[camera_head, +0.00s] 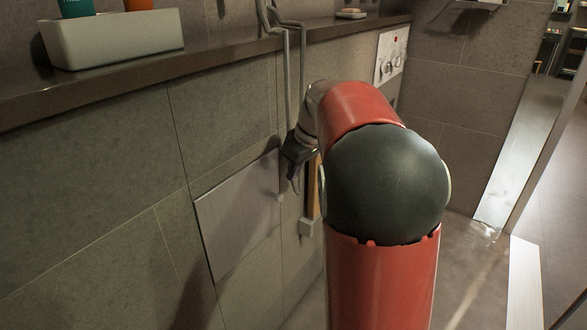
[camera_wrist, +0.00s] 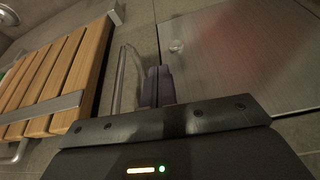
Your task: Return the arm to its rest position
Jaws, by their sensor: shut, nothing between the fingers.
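My arm rises in the middle of the head view and bends over toward the tiled wall. My gripper (camera_head: 291,170) hangs at the arm's far end, close in front of the wall, and is partly hidden by the arm. In the wrist view my gripper (camera_wrist: 157,84) shows its two dark fingers pressed together, with nothing between them. The fingertips point toward the wall, near the edge of a flat grey metal panel (camera_wrist: 245,50). I cannot tell whether they touch it.
The metal panel (camera_head: 240,215) is on the wall left of my gripper. A wooden slatted seat (camera_wrist: 58,75) is beside the fingers. A ledge (camera_head: 225,55) above holds a white box (camera_head: 115,40) with bottles. A metal pipe (camera_head: 286,80) runs down. Floor shows at right.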

